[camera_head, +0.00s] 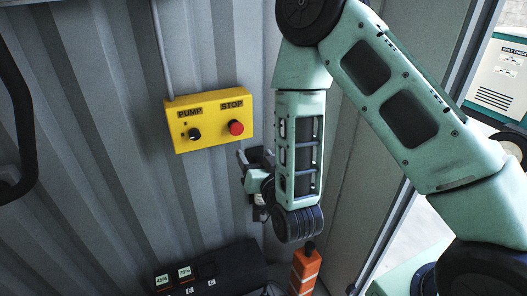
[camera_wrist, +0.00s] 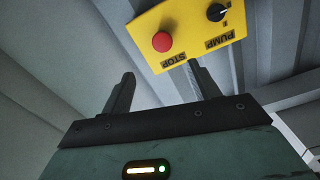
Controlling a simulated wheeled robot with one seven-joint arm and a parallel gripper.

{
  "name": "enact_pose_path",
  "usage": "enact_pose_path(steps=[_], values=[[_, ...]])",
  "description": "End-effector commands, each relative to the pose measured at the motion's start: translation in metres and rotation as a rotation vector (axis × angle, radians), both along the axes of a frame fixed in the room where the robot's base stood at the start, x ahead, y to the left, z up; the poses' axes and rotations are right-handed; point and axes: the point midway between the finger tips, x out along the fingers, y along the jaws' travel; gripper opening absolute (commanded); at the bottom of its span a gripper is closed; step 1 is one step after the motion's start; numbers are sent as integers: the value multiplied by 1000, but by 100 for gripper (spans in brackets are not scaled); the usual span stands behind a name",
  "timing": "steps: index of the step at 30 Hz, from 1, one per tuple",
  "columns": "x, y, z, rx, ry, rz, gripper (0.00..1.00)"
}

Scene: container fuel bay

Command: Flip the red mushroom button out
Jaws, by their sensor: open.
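The red mushroom button (camera_head: 236,127) sits on the right part of a yellow control box (camera_head: 208,142), under the label STOP. A black PUMP knob (camera_head: 194,134) is to its left. The box is fixed to the corrugated wall. In the wrist view the box appears upside down, with the red button (camera_wrist: 162,42) beyond the fingers and the black knob (camera_wrist: 215,12) at the upper right. My gripper (camera_head: 247,164) is below and right of the button, apart from it. In the wrist view its two fingers (camera_wrist: 160,82) are spread with nothing between them.
A grey conduit (camera_head: 161,50) runs up from the box. A black case with 45% and 75% labels (camera_head: 205,272) stands at the bottom, beside an orange post (camera_head: 304,270). A black hose (camera_head: 18,110) hangs at left. An open doorway is at right.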

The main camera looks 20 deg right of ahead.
Motion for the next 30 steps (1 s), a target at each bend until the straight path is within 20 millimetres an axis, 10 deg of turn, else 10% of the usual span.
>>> enact_pose_path(steps=[30], values=[[-45, 0, 4, -22, -15, 20, 61]])
